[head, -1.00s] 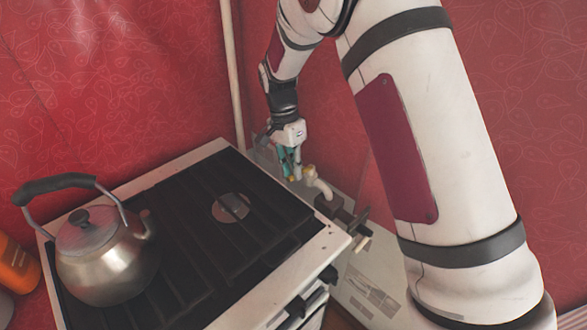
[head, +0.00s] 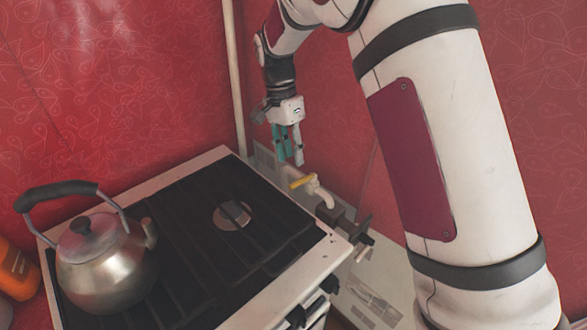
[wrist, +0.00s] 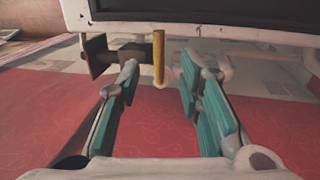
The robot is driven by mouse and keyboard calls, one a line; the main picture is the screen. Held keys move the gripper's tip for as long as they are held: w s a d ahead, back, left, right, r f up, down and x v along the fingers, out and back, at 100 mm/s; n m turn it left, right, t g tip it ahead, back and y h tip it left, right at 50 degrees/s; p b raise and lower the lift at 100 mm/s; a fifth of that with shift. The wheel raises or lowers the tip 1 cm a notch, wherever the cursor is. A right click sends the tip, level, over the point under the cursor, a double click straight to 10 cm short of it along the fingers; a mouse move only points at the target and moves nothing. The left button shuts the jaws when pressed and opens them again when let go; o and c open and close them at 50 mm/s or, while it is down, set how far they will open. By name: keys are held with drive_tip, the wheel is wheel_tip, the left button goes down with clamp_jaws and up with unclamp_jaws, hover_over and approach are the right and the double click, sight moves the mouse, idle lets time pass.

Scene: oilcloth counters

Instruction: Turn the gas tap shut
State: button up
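The lever looks crosswise to the pipe in the head view. My gripper (head: 290,161), with teal finger pads, is open and empty, just above and left of the lever and apart from it. In the wrist view the lever (wrist: 159,58) shows end-on as a narrow yellow bar beyond the fingertips, in line with the gap between them. The pipe is partly hidden there by the right finger.
The black-topped stove (head: 113,194) stands in front of the tap, with a metal kettle (head: 105,262) at its left. A dark fitting (head: 352,222) is right of the tap. A vertical pale pipe (head: 234,80) runs up the red wall behind.

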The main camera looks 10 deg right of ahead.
drive_tip(key=shift+w+a+r, duration=0.15)
drive_tip(key=shift+w+r, duration=0.05)
drive_tip(key=shift+r, duration=1)
drive_tip(key=shift+w+a+r, duration=0.1)
drive_tip(key=shift+w+r, duration=0.1)
drive_tip(key=shift+r, duration=0.95)
drive_tip(key=s+d+r+n+t+y, duration=0.1)
drive_tip(key=s+d+r+n, duration=0.25)
drive_tip(key=s+r, duration=0.35)
drive_tip(key=s+d+r+n+t, duration=0.2)
drive_tip(key=s+d+r, duration=0.3)
drive_tip(key=s, duration=0.4)
drive_tip(key=s+d+n+t, duration=0.1)
drive_tip(key=s+n, duration=0.1)
drive_tip(key=s, duration=0.7)
drive_tip(key=s+d+f+n+t+p, duration=0.1)
drive_tip(key=s+n+t, duration=0.1)
drive_tip(key=s, duration=0.7)
drive_tip(key=shift+f+n, duration=0.3)
drive_tip(key=shift+n, duration=0.55)
